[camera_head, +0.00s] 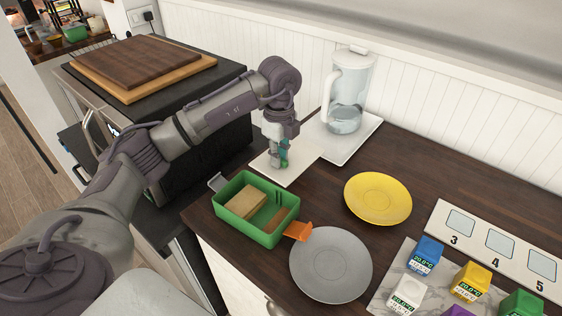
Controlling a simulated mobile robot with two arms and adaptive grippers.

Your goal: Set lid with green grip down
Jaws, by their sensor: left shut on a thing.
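My left gripper (278,158) points down near the back of the counter, to the left of the glass pitcher. It is shut on a small green grip (285,155), partly hidden by the fingers. Directly below is a flat white square panel (295,174), which looks like the lid that bears the grip. I cannot tell whether it touches the counter or hangs just above it. My right gripper is not in view.
A green box (263,238) with blocks inside stands in front. A glass pitcher (347,95) stands on a white tray (347,152). A yellow plate (378,198), a grey plate (331,265), a numbered board (480,232) and coloured cubes lie to the right.

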